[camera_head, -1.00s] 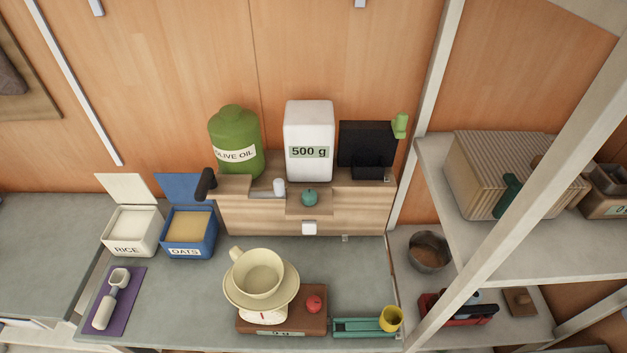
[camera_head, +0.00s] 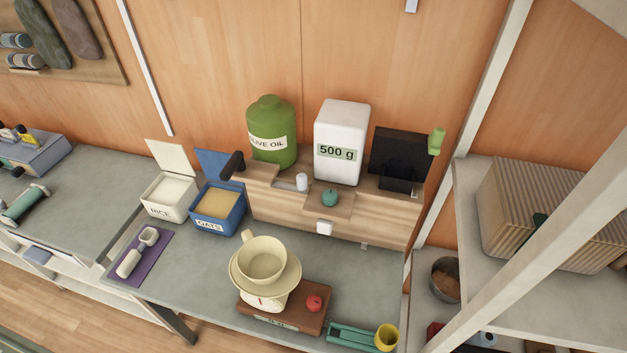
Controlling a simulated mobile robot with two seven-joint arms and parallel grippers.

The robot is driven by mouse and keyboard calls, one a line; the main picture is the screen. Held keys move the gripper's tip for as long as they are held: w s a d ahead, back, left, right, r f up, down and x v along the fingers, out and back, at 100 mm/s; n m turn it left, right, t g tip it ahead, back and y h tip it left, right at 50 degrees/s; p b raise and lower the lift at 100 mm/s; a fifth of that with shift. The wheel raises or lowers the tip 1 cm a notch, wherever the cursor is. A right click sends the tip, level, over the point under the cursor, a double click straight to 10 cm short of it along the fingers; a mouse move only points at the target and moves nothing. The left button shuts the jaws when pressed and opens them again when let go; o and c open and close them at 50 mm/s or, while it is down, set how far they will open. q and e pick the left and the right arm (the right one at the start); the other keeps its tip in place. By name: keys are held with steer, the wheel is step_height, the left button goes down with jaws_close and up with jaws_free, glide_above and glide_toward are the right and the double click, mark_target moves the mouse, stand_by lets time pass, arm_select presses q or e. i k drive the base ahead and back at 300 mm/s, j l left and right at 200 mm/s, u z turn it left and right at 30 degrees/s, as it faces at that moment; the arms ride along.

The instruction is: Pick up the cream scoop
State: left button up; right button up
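The cream scoop (camera_head: 131,261) lies on a purple mat (camera_head: 160,257) at the left end of the grey counter. Its cup end points to the back right and its handle to the front left. It lies apart from the bins behind it. Neither of my grippers shows in the head view.
A white RICE bin (camera_head: 168,212) and a blue OATS bin (camera_head: 214,227), both with lids up, stand behind the mat. A scale (camera_head: 265,302) with a cream bowl (camera_head: 263,262) stands to the right. The counter between mat and scale (camera_head: 192,268) is clear.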

mark_target(150, 235)
steer(key=k+j, duration=0.15)
steer(key=k, duration=0.2)
steer(key=k+j, duration=0.2)
steer(key=k, duration=0.2)
steer(key=k+j, duration=0.15)
steer(key=k, duration=0.2)
steer(key=i, duration=0.55)
